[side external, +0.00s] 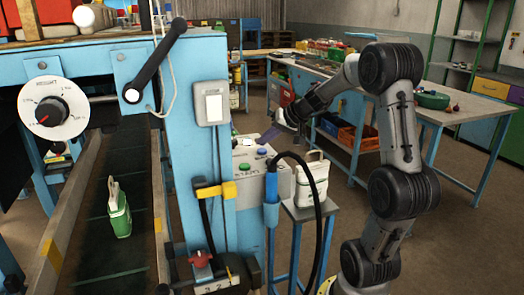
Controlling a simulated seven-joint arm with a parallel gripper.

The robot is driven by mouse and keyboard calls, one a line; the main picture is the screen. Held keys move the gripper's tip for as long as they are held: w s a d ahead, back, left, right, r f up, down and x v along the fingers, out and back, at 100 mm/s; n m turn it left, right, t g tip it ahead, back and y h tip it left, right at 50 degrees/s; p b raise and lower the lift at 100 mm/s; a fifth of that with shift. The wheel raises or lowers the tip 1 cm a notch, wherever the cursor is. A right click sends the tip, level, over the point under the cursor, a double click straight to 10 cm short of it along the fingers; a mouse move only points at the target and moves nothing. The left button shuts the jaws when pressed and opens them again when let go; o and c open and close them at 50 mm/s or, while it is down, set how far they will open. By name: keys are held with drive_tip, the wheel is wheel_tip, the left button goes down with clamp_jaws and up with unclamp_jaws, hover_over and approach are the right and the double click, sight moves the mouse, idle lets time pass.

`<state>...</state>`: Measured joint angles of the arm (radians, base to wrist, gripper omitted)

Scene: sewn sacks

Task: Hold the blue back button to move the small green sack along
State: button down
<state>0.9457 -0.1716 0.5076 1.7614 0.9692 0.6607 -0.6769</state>
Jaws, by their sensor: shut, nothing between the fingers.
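The small green sack (119,217) stands upright on the dark conveyor belt (92,276) at the left, with a pale top. The blue button (262,152) is on the top of a pale control box (246,186) right of the blue machine post. A green button (244,167) sits nearer on the same box.
A white sack (312,182) stands on a small stand (310,212) right of the box, with a black cable looping in front. The blue post (196,155) with its grey switch is left of the box. A workbench (455,116) stands behind my arm.

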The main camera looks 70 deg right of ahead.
sight(265, 151)
drive_tip(key=shift+r, duration=0.1)
drive_tip(key=shift+r, duration=2.45)
